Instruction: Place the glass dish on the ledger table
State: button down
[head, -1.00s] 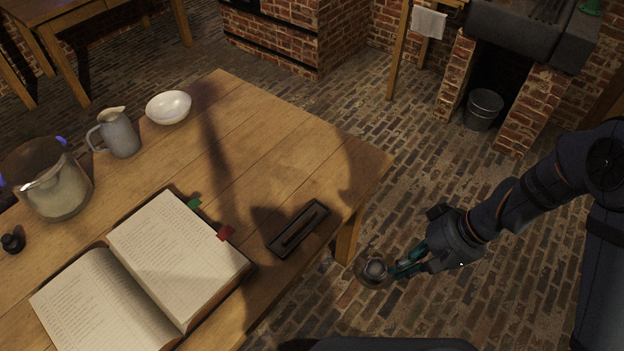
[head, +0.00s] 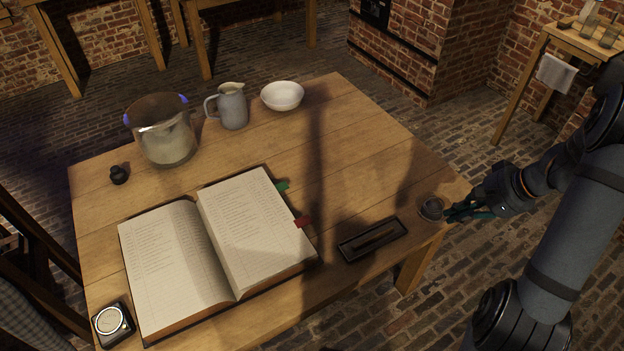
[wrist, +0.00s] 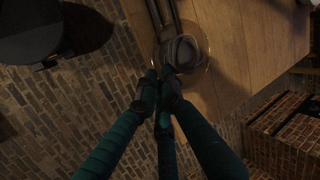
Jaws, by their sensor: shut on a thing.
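The small glass dish (head: 431,209) is round and see-through, with something dark and grey inside it. My gripper (head: 452,212) is shut on its near rim, at the right corner of the wooden ledger table (head: 350,120). In the wrist view the dish (wrist: 184,54) is just beyond the closed fingertips (wrist: 165,76), over the table edge (wrist: 225,95). I cannot tell whether the dish touches the tabletop or hangs just above it. An open ledger (head: 250,215) lies on the table.
A black pen tray (head: 373,240) lies left of the dish. A large glass jar (head: 163,135), a grey jug (head: 231,108) and a white bowl (head: 282,96) stand at the back. A watch box (head: 113,322) is front left. Bare wood lies between bowl and dish.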

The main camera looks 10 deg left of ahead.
jog(key=shift+w+d, duration=0.1)
jog(key=shift+w, duration=0.15)
jog(key=p, duration=0.3)
send_near(413, 208)
jog(key=shift+w+a+r, duration=0.1)
jog(key=shift+w+a, duration=0.05)
jog(key=shift+a, duration=0.35)
jog(key=shift+w+a, duration=0.15)
jog(key=shift+a, duration=0.4)
jog(key=shift+w+f, duration=0.1)
jog(key=shift+f, duration=0.1)
jog(key=shift+f+p, duration=0.6)
jog(key=shift+f, duration=1.3)
